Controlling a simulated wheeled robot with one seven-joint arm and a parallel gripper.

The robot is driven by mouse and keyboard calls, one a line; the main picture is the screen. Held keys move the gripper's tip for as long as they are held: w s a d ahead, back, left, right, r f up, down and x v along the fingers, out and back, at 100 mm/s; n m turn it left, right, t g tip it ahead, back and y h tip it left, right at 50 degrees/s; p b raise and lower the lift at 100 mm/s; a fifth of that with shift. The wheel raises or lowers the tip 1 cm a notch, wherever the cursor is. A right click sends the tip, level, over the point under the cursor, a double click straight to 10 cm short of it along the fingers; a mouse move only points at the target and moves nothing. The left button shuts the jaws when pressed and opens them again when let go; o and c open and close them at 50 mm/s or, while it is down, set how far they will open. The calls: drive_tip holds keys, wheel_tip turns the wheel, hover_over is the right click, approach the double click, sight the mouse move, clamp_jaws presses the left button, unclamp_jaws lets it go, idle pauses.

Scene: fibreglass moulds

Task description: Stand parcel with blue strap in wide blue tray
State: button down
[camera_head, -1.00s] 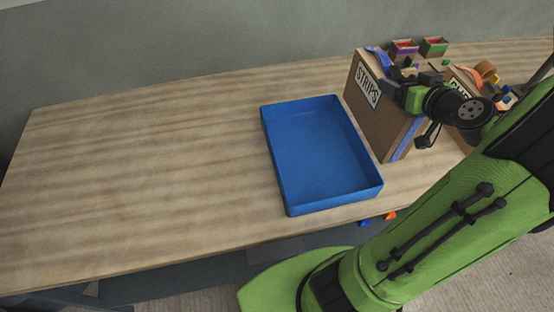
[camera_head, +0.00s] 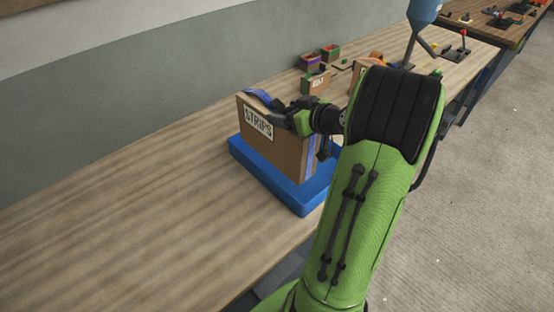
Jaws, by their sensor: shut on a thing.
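The parcel (camera_head: 275,145) is a brown cardboard box with a white STRIPS label and a blue strap (camera_head: 309,153) down its narrow side and over its top. It is upright, with its lower part within the outline of the wide blue tray (camera_head: 262,178). I cannot tell whether its base touches the tray floor. My gripper (camera_head: 297,112) is shut on the parcel's upper part. My green arm hides the tray's right end.
Small red-topped bins (camera_head: 311,62) and a smaller labelled carton (camera_head: 316,82) stand further along the wooden table (camera_head: 130,220). The table left of the tray is clear. A second table with tools (camera_head: 490,22) is at the top right.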

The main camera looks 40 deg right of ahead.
wheel_tip(320, 180, down, 8)
drive_tip(key=shift+r+b, duration=0.1)
drive_tip(key=shift+b, duration=0.55)
unclamp_jaws()
